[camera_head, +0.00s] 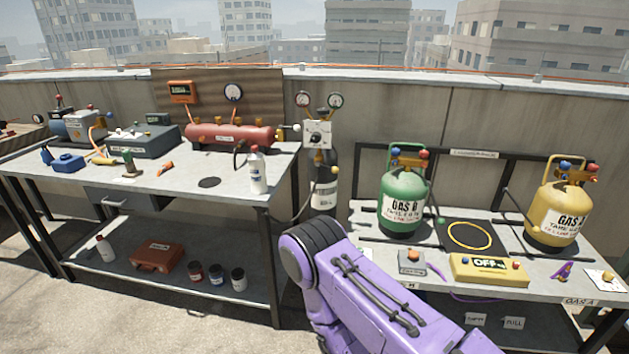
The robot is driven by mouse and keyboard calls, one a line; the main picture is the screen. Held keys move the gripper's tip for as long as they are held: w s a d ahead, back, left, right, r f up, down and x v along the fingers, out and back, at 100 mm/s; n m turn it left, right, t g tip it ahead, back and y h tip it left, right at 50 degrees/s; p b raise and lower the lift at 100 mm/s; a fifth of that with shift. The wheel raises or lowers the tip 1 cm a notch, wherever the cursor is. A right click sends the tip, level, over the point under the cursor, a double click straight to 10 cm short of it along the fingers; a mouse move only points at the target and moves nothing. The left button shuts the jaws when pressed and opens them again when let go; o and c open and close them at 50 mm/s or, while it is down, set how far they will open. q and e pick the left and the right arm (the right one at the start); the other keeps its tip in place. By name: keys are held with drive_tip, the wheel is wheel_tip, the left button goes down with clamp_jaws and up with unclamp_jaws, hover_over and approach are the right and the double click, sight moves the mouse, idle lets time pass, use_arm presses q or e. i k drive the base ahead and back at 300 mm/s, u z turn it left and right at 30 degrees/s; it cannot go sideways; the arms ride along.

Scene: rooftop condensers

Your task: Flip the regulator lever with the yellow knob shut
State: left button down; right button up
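A white regulator box (317,134) with two round gauges above it stands between the two benches. Below it is a dark gas cylinder (325,183) with a white label. A small yellow knob (333,171) shows at the right side of the cylinder's upper part, just below the box. The lever it sits on is too small to make out, and so is its position. My purple right arm comes in from the lower right, its bent joint in front of the gap between the benches. Neither gripper is in view.
The left bench (225,188) holds a red tank (230,136) and a white bottle (258,171). A hose loops beside the dark cylinder.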

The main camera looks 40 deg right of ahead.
sight(335, 170)
drive_tip(key=z, duration=0.6)
drive_tip(key=i, duration=0.55)
drive_tip(key=z, duration=0.9)
drive_tip(key=i, duration=0.85)
drive_tip(key=u, duration=0.1)
